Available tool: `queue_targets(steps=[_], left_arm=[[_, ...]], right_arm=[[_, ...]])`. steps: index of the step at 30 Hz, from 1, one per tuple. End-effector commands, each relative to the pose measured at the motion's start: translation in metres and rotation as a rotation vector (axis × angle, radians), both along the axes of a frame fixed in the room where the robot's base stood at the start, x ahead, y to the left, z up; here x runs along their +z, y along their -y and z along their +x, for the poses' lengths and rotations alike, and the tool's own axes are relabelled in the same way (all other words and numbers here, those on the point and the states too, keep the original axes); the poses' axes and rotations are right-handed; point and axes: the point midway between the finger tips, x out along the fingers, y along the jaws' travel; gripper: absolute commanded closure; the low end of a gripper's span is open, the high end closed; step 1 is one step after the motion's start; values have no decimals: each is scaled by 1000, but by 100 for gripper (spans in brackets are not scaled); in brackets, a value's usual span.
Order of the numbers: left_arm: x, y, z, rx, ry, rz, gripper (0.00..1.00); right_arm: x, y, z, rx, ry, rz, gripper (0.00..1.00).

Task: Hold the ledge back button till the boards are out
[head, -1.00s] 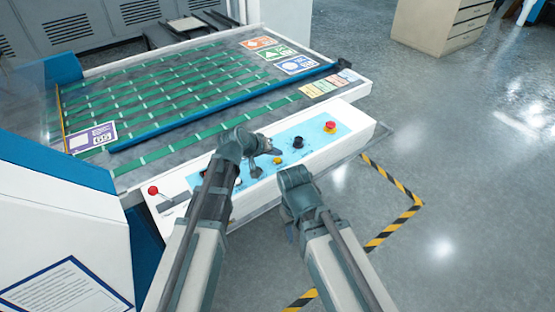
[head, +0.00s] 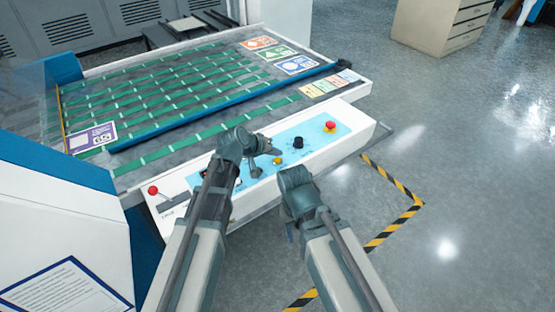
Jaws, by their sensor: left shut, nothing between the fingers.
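The control panel (head: 311,143) is a pale blue strip on the white front rail of the machine. It carries a yellow button (head: 277,160), a black knob (head: 298,143) and a red button (head: 330,127). Their labels are too small to read, so I cannot tell which is the ledge back button. My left gripper (head: 267,150) is shut and empty, low over the panel just left of the yellow button; contact is unclear. My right gripper (head: 290,235) points down in front of the rail, its fingers mostly hidden. No separate boards can be made out on the bed.
The bed has green belts (head: 160,92) and a long blue bar (head: 225,105). Printed cards, including a purple one (head: 92,138), lie at its edges. A red-knobbed lever (head: 153,190) is at the rail's left end. Floor right of the black-yellow tape (head: 400,222) is clear.

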Motion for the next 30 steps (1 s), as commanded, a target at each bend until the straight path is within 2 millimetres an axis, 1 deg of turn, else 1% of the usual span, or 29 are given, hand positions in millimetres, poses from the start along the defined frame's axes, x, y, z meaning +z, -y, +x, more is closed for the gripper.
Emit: queue_targets(steps=[8,17,30], left_arm=[[0,0,0,0,0,0,100],[-9,0,0,0,0,0,100],[-9,0,0,0,0,0,100]], right_arm=[[0,0,0,0,0,0,50],[-9,0,0,0,0,0,50],[-9,0,0,0,0,0,50]])
